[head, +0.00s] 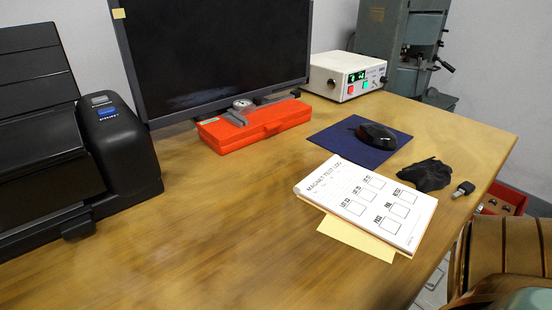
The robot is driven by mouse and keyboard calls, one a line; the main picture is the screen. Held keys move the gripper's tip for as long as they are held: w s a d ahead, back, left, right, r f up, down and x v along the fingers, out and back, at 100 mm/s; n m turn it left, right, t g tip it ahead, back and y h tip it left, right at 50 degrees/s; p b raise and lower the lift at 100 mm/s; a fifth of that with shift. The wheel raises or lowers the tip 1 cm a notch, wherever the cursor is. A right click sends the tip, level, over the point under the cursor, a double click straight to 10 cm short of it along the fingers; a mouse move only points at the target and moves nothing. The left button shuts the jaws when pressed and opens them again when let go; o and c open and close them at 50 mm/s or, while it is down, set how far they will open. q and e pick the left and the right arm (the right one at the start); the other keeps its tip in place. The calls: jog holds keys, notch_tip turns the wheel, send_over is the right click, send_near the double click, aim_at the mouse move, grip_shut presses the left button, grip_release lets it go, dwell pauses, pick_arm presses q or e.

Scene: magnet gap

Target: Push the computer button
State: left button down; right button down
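A black monitor (215,50) stands at the back of the desk, its screen dark. No computer case is plainly visible, and I cannot tell which button is the computer's. A black printer-like machine (125,150) at the left has a small lit blue panel (108,113) and a grey key (99,100) on top. A white instrument box (330,78) behind the desk's middle has a green display, a red button (350,90) and a green one. Neither of my grippers is in view.
A red case (255,128) with a dial caliper (240,108) lies before the monitor. A mouse (375,135) sits on a blue mat (335,140). A notepad (365,203), black cloth (425,176) and USB stick (463,189) lie right. The wooden desk's front middle (220,235) is clear.

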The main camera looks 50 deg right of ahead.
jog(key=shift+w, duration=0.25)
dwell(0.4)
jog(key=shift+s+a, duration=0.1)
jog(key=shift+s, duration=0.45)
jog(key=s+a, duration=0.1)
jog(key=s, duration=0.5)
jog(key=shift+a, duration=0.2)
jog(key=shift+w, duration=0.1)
